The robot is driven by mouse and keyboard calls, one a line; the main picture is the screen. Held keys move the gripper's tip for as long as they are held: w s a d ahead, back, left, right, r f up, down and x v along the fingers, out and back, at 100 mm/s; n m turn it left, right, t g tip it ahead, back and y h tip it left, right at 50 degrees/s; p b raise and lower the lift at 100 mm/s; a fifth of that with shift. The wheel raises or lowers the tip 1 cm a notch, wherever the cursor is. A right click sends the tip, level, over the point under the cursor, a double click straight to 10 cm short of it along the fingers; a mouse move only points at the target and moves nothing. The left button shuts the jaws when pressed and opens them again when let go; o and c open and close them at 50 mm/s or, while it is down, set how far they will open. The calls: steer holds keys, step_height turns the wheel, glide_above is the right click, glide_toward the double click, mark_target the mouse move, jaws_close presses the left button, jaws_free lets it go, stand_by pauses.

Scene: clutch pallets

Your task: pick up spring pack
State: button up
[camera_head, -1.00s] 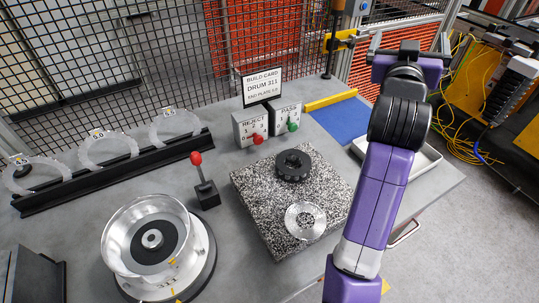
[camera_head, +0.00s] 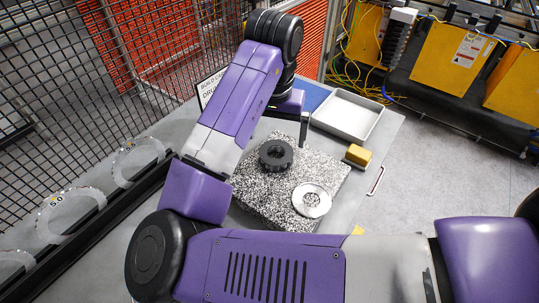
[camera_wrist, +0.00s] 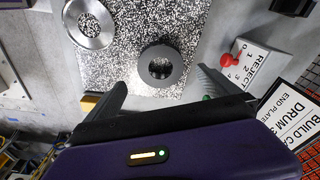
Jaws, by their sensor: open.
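A black ring with a round hole (camera_head: 276,166) lies flat on the speckled block (camera_head: 262,205). A silver disc with an open middle (camera_head: 299,203) lies apart from it, nearer the block's front right. I cannot tell by marking which one is the spring pack. My gripper is mostly hidden behind my arm in the head view; one dark finger shows behind the block. In the wrist view my gripper (camera_wrist: 160,82) is open and empty, its fingers either side of the black ring (camera_wrist: 145,67). The silver disc (camera_wrist: 75,32) is up and left there.
A white tray (camera_head: 378,118) and a yellow block (camera_head: 358,155) stand right of the speckled block. A reject box with a red knob (camera_wrist: 250,65) and the build card (camera_wrist: 285,115) are close on the right in the wrist view. Clear rings on a black rail stand at left.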

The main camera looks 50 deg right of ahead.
mark_target(276, 152)
steer(key=shift+w+d+f+p, duration=0.1)
steer(key=shift+d+f+p, duration=0.1)
steer(key=shift+f, duration=1.05)
steer(key=shift+w+d+f+p, duration=0.1)
steer(key=shift+f+p, duration=0.05)
steer(key=shift+f, duration=1.15)
steer(key=shift+w+d+f+p, duration=0.1)
steer(key=shift+d+f+p, duration=0.1)
steer(key=shift+f, duration=1.05)
steer(key=c, duration=1.4)
